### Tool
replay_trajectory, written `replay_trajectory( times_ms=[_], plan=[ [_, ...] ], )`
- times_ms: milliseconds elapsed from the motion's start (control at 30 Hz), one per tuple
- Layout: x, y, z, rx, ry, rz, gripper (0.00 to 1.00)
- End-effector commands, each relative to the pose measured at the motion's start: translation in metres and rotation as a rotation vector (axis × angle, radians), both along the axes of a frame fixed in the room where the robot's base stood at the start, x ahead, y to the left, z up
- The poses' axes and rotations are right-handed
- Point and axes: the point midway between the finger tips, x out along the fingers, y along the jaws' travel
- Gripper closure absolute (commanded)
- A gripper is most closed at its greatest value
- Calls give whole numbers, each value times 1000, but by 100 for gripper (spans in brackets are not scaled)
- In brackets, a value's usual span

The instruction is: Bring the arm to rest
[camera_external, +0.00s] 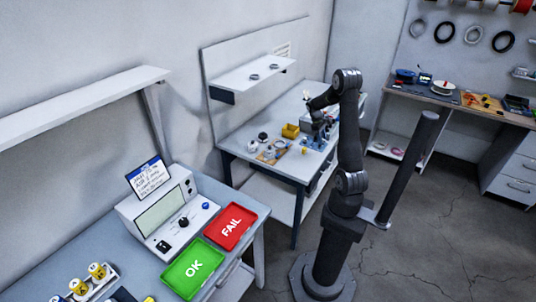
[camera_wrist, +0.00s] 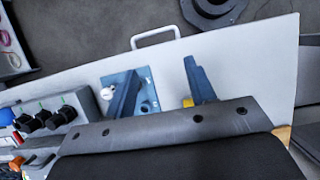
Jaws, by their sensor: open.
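My arm (camera_external: 349,130) rises from its floor base and bends over at the top toward the back workbench. My gripper (camera_external: 318,132) hangs above the right part of that bench, small and dark in the external view. In the wrist view my gripper (camera_wrist: 161,72) shows two dark blue fingers spread well apart, with nothing between them. The left finger is over a blue plate (camera_wrist: 150,88) that carries a white knob and a dark hole. How high the fingers are above the bench I cannot tell.
The back workbench (camera_external: 245,140) holds a yellow bin (camera_external: 290,131) and small parts. A device with black knobs (camera_wrist: 50,118) is at left in the wrist view. A front table carries a red FAIL tray (camera_external: 231,226) and a green OK tray (camera_external: 195,268). A dark post (camera_external: 408,165) stands beside my arm.

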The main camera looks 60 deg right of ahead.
Motion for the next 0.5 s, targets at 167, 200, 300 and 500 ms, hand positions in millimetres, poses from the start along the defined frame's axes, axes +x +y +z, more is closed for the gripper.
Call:
replay_trajectory(
  times_ms=[167,200,300,500],
  plan=[
    [-18,-7,26,-4,-3,1,50],
    [-17,-7,34,-3,-2,0,50],
    [-17,-7,54,-4,-3,1,50],
    [-17,-7,94,-4,-2,1,50]
  ],
)
